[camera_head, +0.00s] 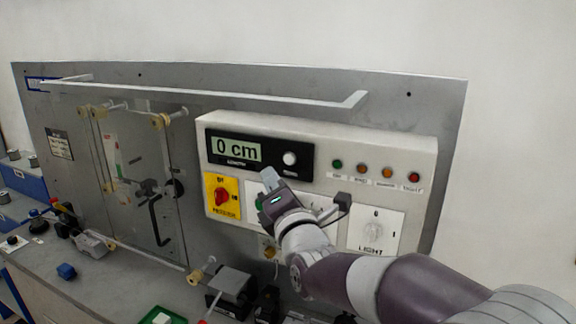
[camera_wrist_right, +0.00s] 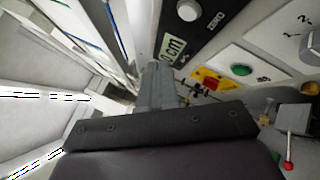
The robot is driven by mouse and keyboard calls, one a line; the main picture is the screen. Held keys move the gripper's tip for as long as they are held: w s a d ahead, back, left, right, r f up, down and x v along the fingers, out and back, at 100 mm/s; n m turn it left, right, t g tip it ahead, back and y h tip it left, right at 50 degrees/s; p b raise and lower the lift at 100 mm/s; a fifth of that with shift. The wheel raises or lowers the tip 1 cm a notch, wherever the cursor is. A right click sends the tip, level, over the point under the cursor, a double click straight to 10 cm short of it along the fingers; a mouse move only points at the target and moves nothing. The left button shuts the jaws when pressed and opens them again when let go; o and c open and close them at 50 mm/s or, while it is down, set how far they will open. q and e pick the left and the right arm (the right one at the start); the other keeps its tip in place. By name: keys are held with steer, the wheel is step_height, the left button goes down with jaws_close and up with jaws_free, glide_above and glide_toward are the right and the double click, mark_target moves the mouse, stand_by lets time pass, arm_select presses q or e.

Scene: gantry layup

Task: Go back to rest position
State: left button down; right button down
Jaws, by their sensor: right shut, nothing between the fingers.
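My right gripper (camera_head: 270,178) is in front of the white control box (camera_head: 330,150), at the lower middle of its face. Its fingers are together with nothing between them. The fingers also show in the right wrist view (camera_wrist_right: 158,88), close together and pointing toward the panel. I cannot tell whether they touch the panel. The gripper and wrist hide part of the lower row of controls. My left gripper is not in the head view.
The box carries a display (camera_head: 236,149) reading "0 cm", a red knob on yellow (camera_head: 221,196), indicator lamps and a LIGHT dial (camera_head: 373,232). A grey bar (camera_head: 220,98) juts out above.

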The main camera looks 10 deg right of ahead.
steer(key=shift+s, duration=0.1)
stand_by(0.4)
steer(key=s+d+f+m+g+h, duration=0.1)
steer(key=s+f+m+g, duration=0.3)
steer(key=f+m, duration=0.55)
steer(key=s+d+f+m+g+h, duration=0.1)
steer(key=s+d+f+m+g, duration=0.15)
steer(key=f+m+g, duration=0.65)
steer(key=s+d+f+m+g+h, duration=0.1)
steer(key=s+d+f+m+g, duration=0.2)
steer(key=s+f, duration=0.4)
steer(key=s+d+f+m+g+h, duration=0.1)
steer(key=s+d+f+m, duration=0.4)
steer(key=s, duration=0.6)
step_height(320, 180, down, 2)
steer(key=shift+s+d+g+h, duration=0.35)
steer(key=shift+d+g, duration=0.3)
steer(key=shift+g, duration=0.25)
